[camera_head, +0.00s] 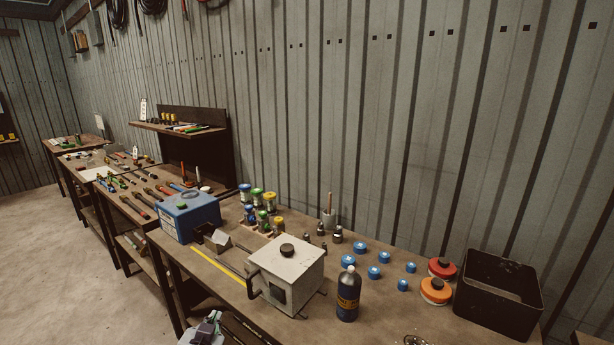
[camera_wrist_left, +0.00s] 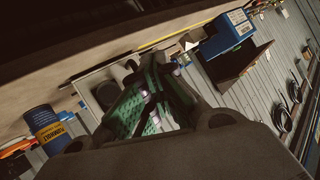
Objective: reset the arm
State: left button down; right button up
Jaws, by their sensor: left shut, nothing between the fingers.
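My left gripper (camera_head: 208,328) shows at the bottom edge of the head view, below the front edge of the workbench. In the left wrist view its green-padded fingers (camera_wrist_left: 150,100) are closed together with nothing between them. The white crimper box (camera_head: 287,272) with a black knob stands on the bench, to the right of and above the gripper in the picture, apart from it. The blue box (camera_head: 187,215) stands further left on the bench. My right gripper does not show.
A dark bottle (camera_head: 348,294), several blue caps (camera_head: 373,272), red and orange round containers (camera_head: 436,290) and a black bin (camera_head: 499,292) stand on the right of the bench. Spools (camera_head: 257,195) stand at the back. Other benches with tools run to the left. Open floor (camera_head: 60,260) lies left.

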pick_arm(q)
jog(key=s+f+g+h, duration=0.1)
jog(key=s+f+g, duration=0.4)
jog(key=s+f, duration=0.3)
jog(key=s+f+g+h, duration=0.1)
jog(key=s+f+g, duration=0.4)
jog(key=s, duration=0.6)
notch_tip(320, 180, down, 35)
jog(key=s, duration=0.2)
jog(key=s+a+f, duration=0.2)
jog(key=s+f, duration=0.7)
jog(key=s, duration=0.2)
jog(key=s+a+f+g, duration=0.1)
jog(key=s+f, duration=0.9)
jog(key=s, duration=0.1)
jog(key=shift+s+a+f+g, duration=0.15)
jog(key=shift+s+a+g, duration=0.15)
jog(key=shift+a, duration=0.1)
jog(key=shift+w, duration=0.2)
